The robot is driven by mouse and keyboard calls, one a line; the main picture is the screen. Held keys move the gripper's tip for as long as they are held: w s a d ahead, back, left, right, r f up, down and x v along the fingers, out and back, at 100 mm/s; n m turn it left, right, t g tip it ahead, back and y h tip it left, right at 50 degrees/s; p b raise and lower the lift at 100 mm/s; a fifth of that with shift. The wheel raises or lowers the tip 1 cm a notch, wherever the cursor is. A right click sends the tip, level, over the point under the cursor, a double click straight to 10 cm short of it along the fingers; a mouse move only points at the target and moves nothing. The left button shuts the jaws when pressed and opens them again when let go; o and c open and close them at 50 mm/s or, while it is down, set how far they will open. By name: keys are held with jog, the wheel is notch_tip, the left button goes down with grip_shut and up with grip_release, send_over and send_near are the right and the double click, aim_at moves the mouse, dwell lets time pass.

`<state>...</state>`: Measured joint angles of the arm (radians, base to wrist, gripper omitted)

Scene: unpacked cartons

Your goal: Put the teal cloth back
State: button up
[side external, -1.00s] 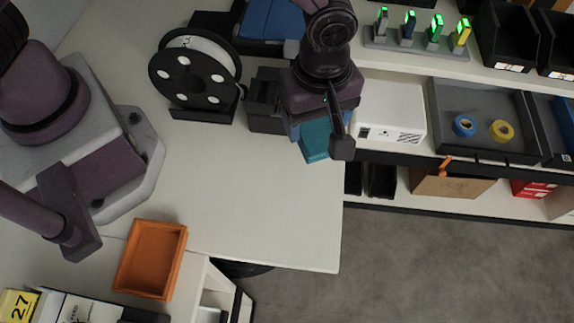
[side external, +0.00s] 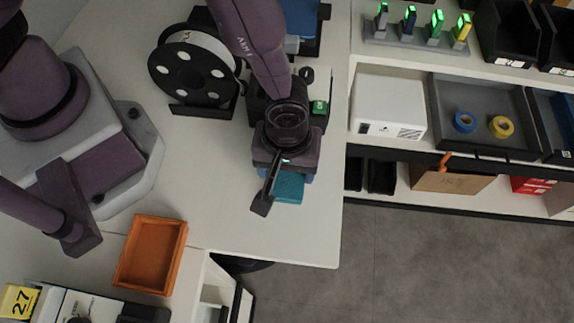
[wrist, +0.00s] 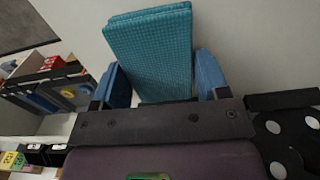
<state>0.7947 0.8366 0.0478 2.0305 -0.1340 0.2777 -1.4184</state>
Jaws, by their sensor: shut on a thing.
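The teal cloth (side external: 289,187) is a folded, flat block with a woven texture. In the wrist view the cloth (wrist: 150,55) stands out between the two blue fingers of my gripper (wrist: 165,85), which is shut on it. In the side view my gripper (side external: 285,178) is over the white table, and my wrist hides part of the cloth. I cannot tell how far above the table the cloth is. An orange tray (side external: 151,256) with raised walls is empty at the lower left of the side view, apart from my gripper.
A black spool (side external: 194,68) and a dark device with a green button (side external: 319,107) stand behind my gripper. The shelf at right holds a white box (side external: 389,106) and a grey tray (side external: 484,92) with tape rolls. The table between my gripper and the orange tray is clear.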

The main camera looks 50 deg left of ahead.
jog(key=shift+f, duration=0.45)
jog(key=shift+f, duration=0.1)
jog(key=o, duration=0.9)
jog(key=w+a+r+m+h, duration=0.1)
jog(key=a+r, duration=0.2)
jog(key=r, duration=0.7)
jog(key=w+a+r+m, duration=0.1)
jog(key=a+r, duration=0.1)
jog(key=r, duration=0.8)
jog(key=s+a+r+m+t, duration=0.2)
jog(key=s+a+r+m, duration=0.1)
jog(key=a+r, duration=0.4)
jog(key=s+a+r+m+t+y, duration=0.1)
jog(key=s+a+r+m+t, duration=0.2)
jog(key=a+r, duration=0.4)
jog(key=s+a+m, duration=0.1)
jog(key=a, duration=0.3)
jog(key=shift+s+a+r+t, duration=0.15)
jog(key=shift+s+a+t, duration=0.15)
jog(key=shift+s+a, duration=0.1)
